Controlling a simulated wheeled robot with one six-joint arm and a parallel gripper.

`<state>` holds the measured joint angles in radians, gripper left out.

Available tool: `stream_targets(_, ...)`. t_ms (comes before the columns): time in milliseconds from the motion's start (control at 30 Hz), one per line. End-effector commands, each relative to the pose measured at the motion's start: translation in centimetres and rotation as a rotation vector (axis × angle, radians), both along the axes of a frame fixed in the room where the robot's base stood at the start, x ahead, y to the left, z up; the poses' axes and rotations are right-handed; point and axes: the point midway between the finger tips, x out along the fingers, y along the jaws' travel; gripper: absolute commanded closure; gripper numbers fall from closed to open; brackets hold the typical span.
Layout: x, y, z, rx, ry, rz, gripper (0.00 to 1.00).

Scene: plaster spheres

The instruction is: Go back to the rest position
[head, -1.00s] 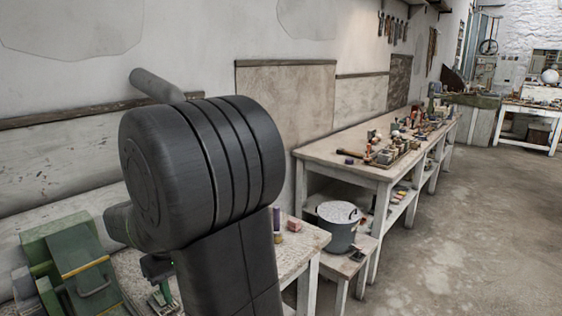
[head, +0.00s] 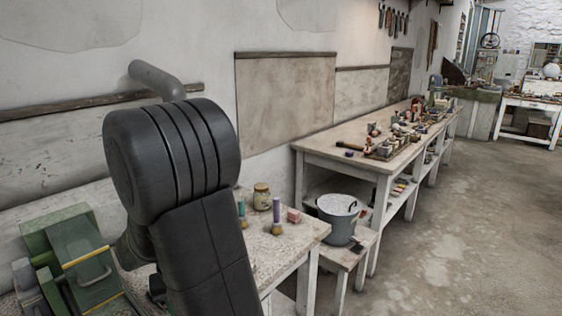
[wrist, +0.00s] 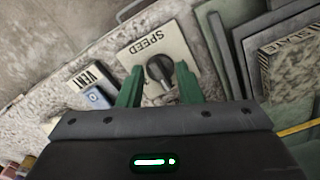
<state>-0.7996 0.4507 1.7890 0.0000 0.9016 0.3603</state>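My gripper (wrist: 158,68) shows in the wrist view as two green fingers standing apart, with nothing held between them. Beyond the fingers is a pale plate marked SPEED (wrist: 134,54) with a dark knob (wrist: 160,70). The knob appears between the fingertips in the picture; I cannot tell the exact distance. A VENT label (wrist: 88,77) with a small grey-blue switch (wrist: 95,97) is to the left. In the head view my dark arm stands in front of the near table and hides my gripper.
The near table (head: 285,247) holds a jar (head: 262,197), two brushes and a pink block (head: 294,215). A green machine (head: 80,255) stands at left. A grey pot (head: 338,218) sits on a low stand. A long cluttered bench (head: 330,150) runs along the wall. The right floor is clear.

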Motion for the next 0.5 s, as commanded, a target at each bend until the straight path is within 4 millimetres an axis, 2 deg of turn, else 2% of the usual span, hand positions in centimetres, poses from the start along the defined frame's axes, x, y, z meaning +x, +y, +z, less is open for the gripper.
stream_targets(500,-0.05,0.17,-0.02,0.0,0.0,-0.409,0.68)
